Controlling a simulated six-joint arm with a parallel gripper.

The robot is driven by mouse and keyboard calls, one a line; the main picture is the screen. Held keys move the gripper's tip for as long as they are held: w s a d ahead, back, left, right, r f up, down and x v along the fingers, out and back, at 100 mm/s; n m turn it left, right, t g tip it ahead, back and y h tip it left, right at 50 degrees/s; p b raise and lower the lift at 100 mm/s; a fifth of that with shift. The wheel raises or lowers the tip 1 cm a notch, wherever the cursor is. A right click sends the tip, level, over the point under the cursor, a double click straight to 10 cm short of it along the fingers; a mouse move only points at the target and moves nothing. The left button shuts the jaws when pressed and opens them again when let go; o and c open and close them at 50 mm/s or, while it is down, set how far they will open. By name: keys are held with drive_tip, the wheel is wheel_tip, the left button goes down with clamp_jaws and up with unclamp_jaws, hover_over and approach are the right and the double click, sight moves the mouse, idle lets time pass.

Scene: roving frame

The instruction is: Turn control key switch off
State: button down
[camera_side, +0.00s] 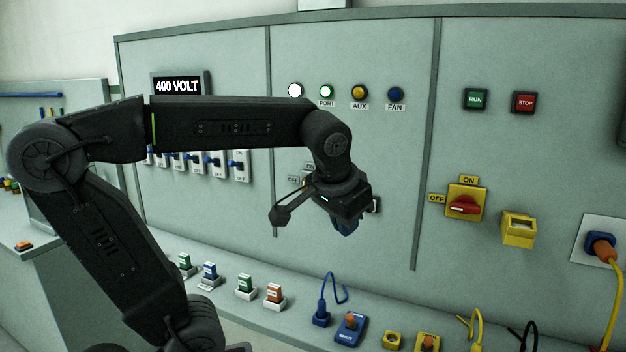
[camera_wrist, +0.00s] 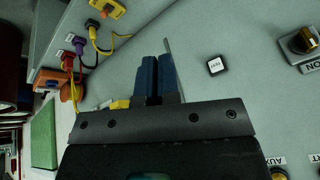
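A round switch with a dark, brass-toned knob (camera_wrist: 301,41) sits on the grey panel at the right edge of the wrist view, with part of an ON label beside it. In the side view a switch behind my arm is mostly hidden; its OFF label (camera_side: 293,181) shows left of my wrist. I cannot read which way the switch is turned. My gripper (camera_side: 346,228) hangs in front of the panel, below and right of that label. In the wrist view its blue fingers (camera_wrist: 157,58) are close together with only a narrow dark gap and nothing between them.
A small black-and-white button (camera_wrist: 215,66) is on the panel near the fingers. A yellow rotary switch with a red handle (camera_side: 464,206) is to the right. Sockets and cables, including a blue plug (camera_side: 321,318), line the ledge below. Indicator lamps (camera_side: 326,91) are above.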

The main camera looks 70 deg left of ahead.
drive_tip(key=w+a+r+n+g+y, duration=0.2)
drive_tip(key=w+a+r+n, duration=0.15)
drive_tip(key=a, duration=0.45)
drive_tip(key=w+a+r+n+g+y, duration=0.2)
drive_tip(key=w+a+r+n+g, duration=0.15)
drive_tip(key=a, duration=0.45)
drive_tip(key=s+a+f, duration=0.3)
drive_tip(key=a+f, duration=0.4)
drive_tip(key=a, duration=0.1)
drive_tip(key=shift+s+a+f+t, duration=0.2)
drive_tip(key=shift+s+a+t, duration=0.1)
drive_tip(key=shift+s+t, duration=0.15)
drive_tip(key=shift+s+a+r+n+t+h, duration=0.3)
drive_tip(key=shift+t+h, duration=1.1)
drive_tip(key=shift+h, duration=0.2)
drive_tip(key=shift+s+a+f, duration=0.25)
drive_tip(key=shift+s+a, duration=0.65)
drive_tip(key=shift+s+a+f, duration=0.2)
drive_tip(key=shift+s+a, duration=0.7)
drive_tip(key=shift+a+f, duration=0.1)
